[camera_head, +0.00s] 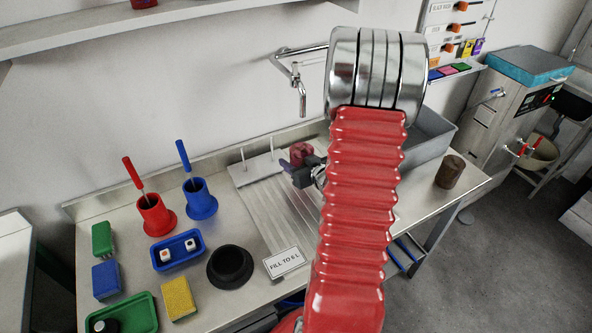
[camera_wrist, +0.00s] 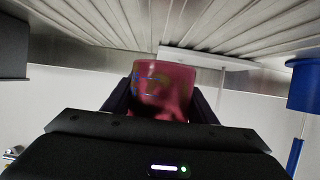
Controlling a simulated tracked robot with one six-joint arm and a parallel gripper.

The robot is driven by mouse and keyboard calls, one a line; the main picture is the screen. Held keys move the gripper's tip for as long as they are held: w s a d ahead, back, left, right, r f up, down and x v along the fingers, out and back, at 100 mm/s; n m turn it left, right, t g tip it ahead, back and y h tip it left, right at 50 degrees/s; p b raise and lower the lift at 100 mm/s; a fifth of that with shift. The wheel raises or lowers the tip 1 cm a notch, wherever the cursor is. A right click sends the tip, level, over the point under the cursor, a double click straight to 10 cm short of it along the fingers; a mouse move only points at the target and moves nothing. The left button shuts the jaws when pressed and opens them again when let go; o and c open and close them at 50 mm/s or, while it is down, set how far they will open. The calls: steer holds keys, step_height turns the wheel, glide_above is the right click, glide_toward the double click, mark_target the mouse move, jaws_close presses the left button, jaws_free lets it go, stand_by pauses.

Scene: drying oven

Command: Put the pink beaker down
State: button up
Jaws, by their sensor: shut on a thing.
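The pink beaker (camera_wrist: 163,90) is between the two dark fingers of my gripper (camera_wrist: 160,105) in the wrist view. The gripper is shut on it. In the head view the beaker (camera_head: 302,152) shows dark pink, partly behind my gripper (camera_head: 297,170), over the ribbed metal drainboard (camera_head: 272,215). Whether the beaker touches the drainboard cannot be told. My red arm hides much of the area to the right of the gripper.
A red holder (camera_head: 155,217) and a blue holder (camera_head: 201,203) with brushes stand left of the drainboard. A "FILL TO 6 L" sign (camera_head: 285,262) and a black round vessel (camera_head: 230,266) are at the front. A brown cylinder (camera_head: 450,172) stands right of the sink (camera_head: 428,135).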

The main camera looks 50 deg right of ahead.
steer(key=shift+f, duration=0.1)
steer(key=shift+f, duration=1.95)
steer(key=shift+f, duration=0.15)
steer(key=o, duration=1)
steer(key=shift+r, duration=0.2)
